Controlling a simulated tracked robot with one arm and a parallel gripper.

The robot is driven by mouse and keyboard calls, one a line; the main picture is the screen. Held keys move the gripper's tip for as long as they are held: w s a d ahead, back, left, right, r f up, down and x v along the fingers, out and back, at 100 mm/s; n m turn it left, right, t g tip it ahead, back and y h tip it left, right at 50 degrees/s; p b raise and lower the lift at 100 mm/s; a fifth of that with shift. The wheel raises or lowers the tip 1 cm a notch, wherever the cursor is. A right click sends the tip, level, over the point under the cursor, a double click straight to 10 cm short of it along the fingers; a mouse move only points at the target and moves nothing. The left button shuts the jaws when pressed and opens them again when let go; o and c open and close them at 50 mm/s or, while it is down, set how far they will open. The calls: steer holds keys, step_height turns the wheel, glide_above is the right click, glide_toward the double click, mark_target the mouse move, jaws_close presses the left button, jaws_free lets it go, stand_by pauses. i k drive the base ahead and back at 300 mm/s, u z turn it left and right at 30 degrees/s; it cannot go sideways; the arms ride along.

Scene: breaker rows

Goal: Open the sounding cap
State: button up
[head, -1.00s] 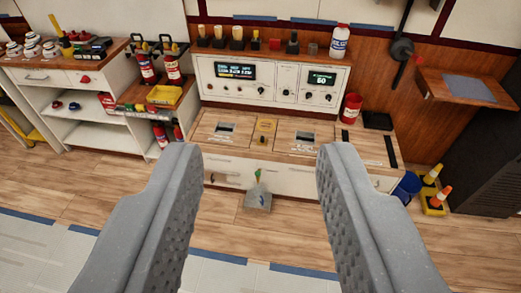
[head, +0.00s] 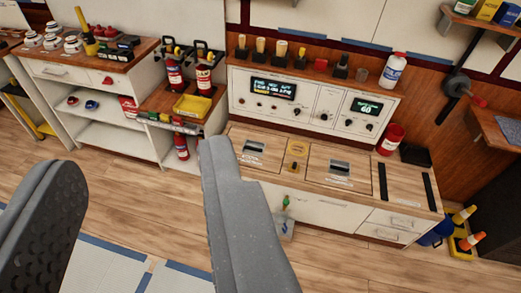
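My gripper (head: 140,160) is open and empty, its two grey fingers wide apart at the lower left of the head view. It is in front of the wooden-topped counter (head: 275,181), with floor and shelving showing between the fingers. The counter top has a brass-coloured plate with a small dark knob (head: 297,149) between a left hatch (head: 255,148) and a right hatch (head: 338,168). I cannot tell which of these, if any, is the sounding cap; the labels are too small to read. The right finger hides part of the counter's left front.
A white control panel (head: 310,106) with two lit displays stands behind the counter top. A red can (head: 390,139) and a black tray (head: 415,154) are at its right end. Fire extinguishers (head: 204,80) stand at left.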

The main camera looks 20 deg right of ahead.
mark_target(294, 168)
steer(key=i, duration=1.05)
steer(key=z, duration=0.6)
steer(key=i, duration=0.35)
steer(key=z, duration=0.35)
